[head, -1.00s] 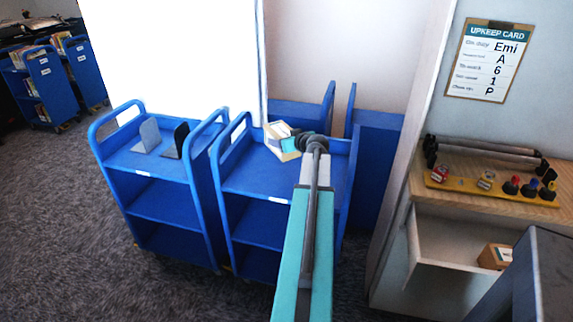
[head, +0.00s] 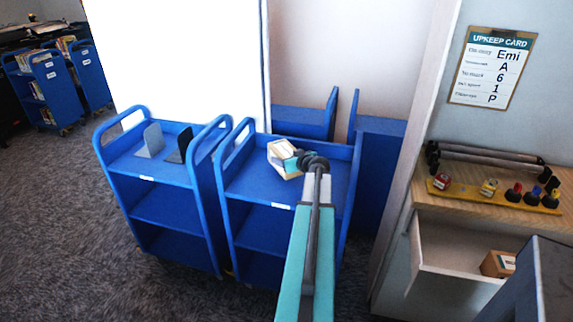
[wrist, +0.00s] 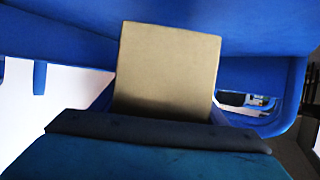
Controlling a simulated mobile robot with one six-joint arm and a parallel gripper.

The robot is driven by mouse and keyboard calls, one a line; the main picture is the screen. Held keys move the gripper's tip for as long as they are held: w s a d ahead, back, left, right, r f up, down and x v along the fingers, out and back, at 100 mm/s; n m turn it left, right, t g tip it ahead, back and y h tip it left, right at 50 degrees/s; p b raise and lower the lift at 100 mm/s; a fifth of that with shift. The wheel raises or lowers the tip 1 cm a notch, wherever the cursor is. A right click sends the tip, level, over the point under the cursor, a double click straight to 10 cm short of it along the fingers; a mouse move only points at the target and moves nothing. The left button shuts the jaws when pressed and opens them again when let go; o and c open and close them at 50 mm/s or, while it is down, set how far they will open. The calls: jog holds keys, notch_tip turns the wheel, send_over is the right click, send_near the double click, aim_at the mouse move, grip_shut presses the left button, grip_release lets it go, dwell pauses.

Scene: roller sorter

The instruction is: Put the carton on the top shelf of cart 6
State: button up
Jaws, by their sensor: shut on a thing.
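A small cream carton (head: 283,163) is at my gripper (head: 297,160), over the top shelf of the right one of two nearby blue carts (head: 247,188). My gripper is shut on the carton. The carton looks tilted in the head view, and I cannot tell whether it touches the shelf. In the wrist view the carton's plain tan face (wrist: 168,68) stands beyond the dark edge of my gripper (wrist: 160,128). The cart labels are too small to read, so I cannot tell the cart number.
The left blue cart (head: 150,168) holds grey and black bookends on top. An upkeep card (head: 492,68) hangs on the right wall. Below it are a wooden counter with rollers (head: 485,155) and an open drawer (head: 455,262) holding a small box. More carts stand far left.

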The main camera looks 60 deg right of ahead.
jog(key=shift+f+p, duration=0.3)
jog(key=shift+f, duration=1.4)
jog(key=shift+f, duration=0.1)
jog(key=o, duration=1.4)
jog(key=b+v, duration=0.2)
jog(key=v, duration=1)
jog(key=shift+b, duration=0.3)
jog(key=shift+r, duration=0.25)
